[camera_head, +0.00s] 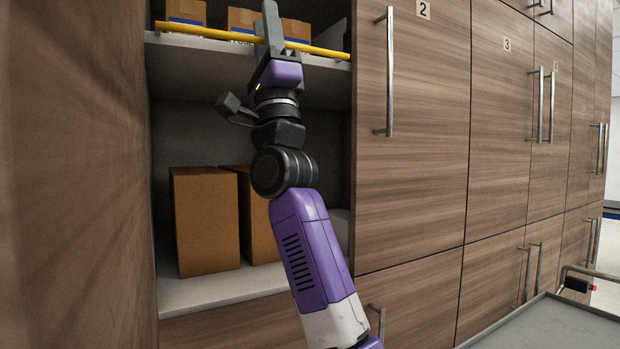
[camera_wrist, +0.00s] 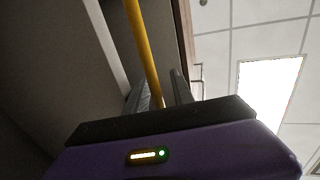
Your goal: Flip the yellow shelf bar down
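The yellow shelf bar (camera_head: 201,31) runs across the front of the upper shelf in the open cabinet, in front of several boxes. My gripper (camera_head: 270,22) is raised to the bar near its middle, and a finger overlaps the bar in the head view. In the wrist view the bar (camera_wrist: 144,50) passes down between the two fingers of my gripper (camera_wrist: 164,88). The fingers stand apart on either side of the bar. Whether a finger touches the bar cannot be told.
Small boxes (camera_head: 187,10) stand on the upper shelf (camera_head: 180,45) behind the bar. Brown boxes (camera_head: 205,220) stand on the lower shelf (camera_head: 200,292). Closed wooden doors with metal handles (camera_head: 390,75) extend to the right. A grey tray (camera_head: 550,325) is at bottom right.

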